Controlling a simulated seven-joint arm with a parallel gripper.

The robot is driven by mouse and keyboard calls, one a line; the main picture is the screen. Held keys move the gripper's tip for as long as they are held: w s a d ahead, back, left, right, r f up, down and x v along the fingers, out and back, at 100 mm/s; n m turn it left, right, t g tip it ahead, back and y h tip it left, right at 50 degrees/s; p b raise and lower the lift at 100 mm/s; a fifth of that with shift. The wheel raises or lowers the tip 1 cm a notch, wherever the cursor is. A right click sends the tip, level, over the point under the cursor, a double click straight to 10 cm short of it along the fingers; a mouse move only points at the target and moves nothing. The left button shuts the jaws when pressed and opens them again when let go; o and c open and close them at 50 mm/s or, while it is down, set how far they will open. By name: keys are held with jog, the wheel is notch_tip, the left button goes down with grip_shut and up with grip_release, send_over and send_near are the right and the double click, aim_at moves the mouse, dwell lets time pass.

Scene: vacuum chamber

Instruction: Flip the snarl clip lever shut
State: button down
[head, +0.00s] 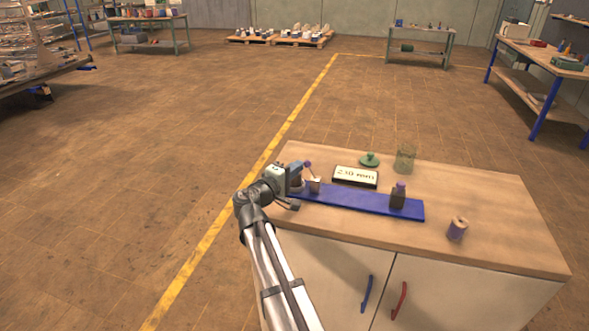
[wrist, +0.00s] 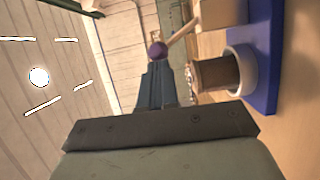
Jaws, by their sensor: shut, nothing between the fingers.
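A small clip with a pale block (head: 314,185) stands at the left end of a blue board (head: 350,203) on the bench. Its thin lever leans up and left to a purple ball knob (head: 308,163). In the wrist view the lever rod (wrist: 181,33) runs from the block to the knob (wrist: 157,50). My gripper (head: 300,169) is beside the knob. In the wrist view its shut, empty fingers (wrist: 157,70) point at the knob, which appears at their tips; I cannot tell whether they touch. A brown cylinder in a white ring (wrist: 235,65) stands close to the fingers.
A dark block with a purple top (head: 398,196) stands near the board's right end. Behind the board are a black-framed sign (head: 355,176), a green lid-like piece (head: 369,160) and a glass jar (head: 405,157). A spool (head: 457,229) stands at right. The bench's right side is mostly free.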

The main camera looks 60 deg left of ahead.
jog(key=shift+w+d+r+m, duration=0.1)
jog(key=shift+r+m, duration=0.1)
jog(key=shift+m, duration=0.1)
jog(key=w+d+m+g, duration=0.1)
jog(key=m, duration=0.1)
jog(key=w+d+r+m+g, duration=0.1)
jog(key=m, duration=0.1)
jog(key=w+d+r+m+g, duration=0.1)
jog(key=m, duration=0.1)
dwell(0.4)
jog(key=a+r+v, duration=0.1)
jog(key=r+v, duration=0.1)
jog(key=v, duration=1)
jog(key=shift+s+r, duration=0.25)
jog(key=shift+r, duration=0.25)
jog(key=shift+d, duration=0.15)
